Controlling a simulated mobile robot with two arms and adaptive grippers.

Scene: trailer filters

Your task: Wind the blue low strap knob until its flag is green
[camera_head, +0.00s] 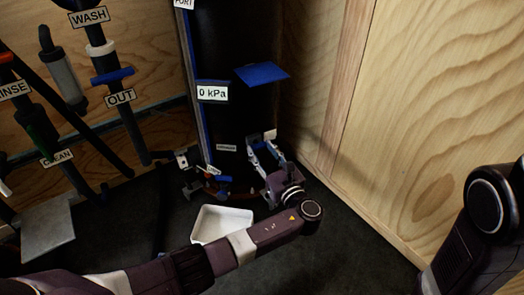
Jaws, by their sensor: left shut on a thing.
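A tall black filter housing (230,120) stands in the corner, with a "0 kPa" display (212,92) on its front. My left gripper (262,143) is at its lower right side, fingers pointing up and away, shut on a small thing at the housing. That thing is mostly hidden by the fingers; it is where the low strap knob could be, but I cannot make out its blue. A small pale piece (270,134) shows by the fingertips; I cannot tell whether it is the flag, and no green shows. My right gripper is out of view.
A white tray (222,222) lies on the dark floor below the housing. Blue-handled fittings (222,181) sit at the housing's foot, left of my gripper. Labelled pipes stand at the left. A plywood wall (400,120) closes the right side.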

